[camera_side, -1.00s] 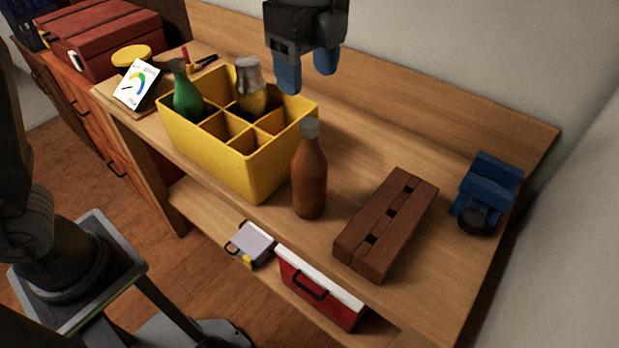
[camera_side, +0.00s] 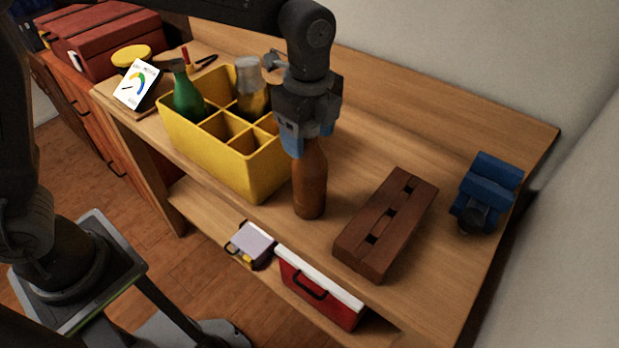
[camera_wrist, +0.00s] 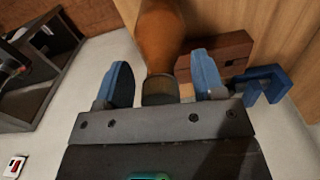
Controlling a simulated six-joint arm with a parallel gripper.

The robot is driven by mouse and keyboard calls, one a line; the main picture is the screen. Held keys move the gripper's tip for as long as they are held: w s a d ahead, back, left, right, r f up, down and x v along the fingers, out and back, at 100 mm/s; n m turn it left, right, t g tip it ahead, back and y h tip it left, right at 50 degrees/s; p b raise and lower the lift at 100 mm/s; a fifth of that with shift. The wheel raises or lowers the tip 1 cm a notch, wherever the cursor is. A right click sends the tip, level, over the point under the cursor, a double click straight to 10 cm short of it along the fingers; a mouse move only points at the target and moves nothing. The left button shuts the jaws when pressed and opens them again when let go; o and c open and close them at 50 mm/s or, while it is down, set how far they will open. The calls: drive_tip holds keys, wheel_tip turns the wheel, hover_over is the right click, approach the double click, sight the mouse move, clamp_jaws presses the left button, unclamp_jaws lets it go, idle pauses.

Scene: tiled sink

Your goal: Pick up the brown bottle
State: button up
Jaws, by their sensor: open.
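The brown bottle (camera_side: 310,187) stands upright on the wooden bench, to the right of the yellow divided crate (camera_side: 262,178). My gripper (camera_side: 307,143) is right above it, pointing down, with its fingers at the bottle's neck. In the wrist view the bottle (camera_wrist: 160,40) shows with its grey cap (camera_wrist: 160,90) between the two blue fingertips (camera_wrist: 162,80). The fingers are apart, with a visible gap on both sides of the cap. In the side view the cap and upper neck are hidden behind the gripper.
The crate holds a green bottle (camera_side: 187,98) and a clear-topped jar (camera_side: 250,92). A brown slotted block (camera_side: 386,224) lies right of the bottle, with a blue vise (camera_side: 487,190) beyond it. A wall stands behind the bench.

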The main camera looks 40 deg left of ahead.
drive_tip(key=shift+c, duration=0.4)
clamp_jaws()
drive_tip(key=shift+r, duration=0.1)
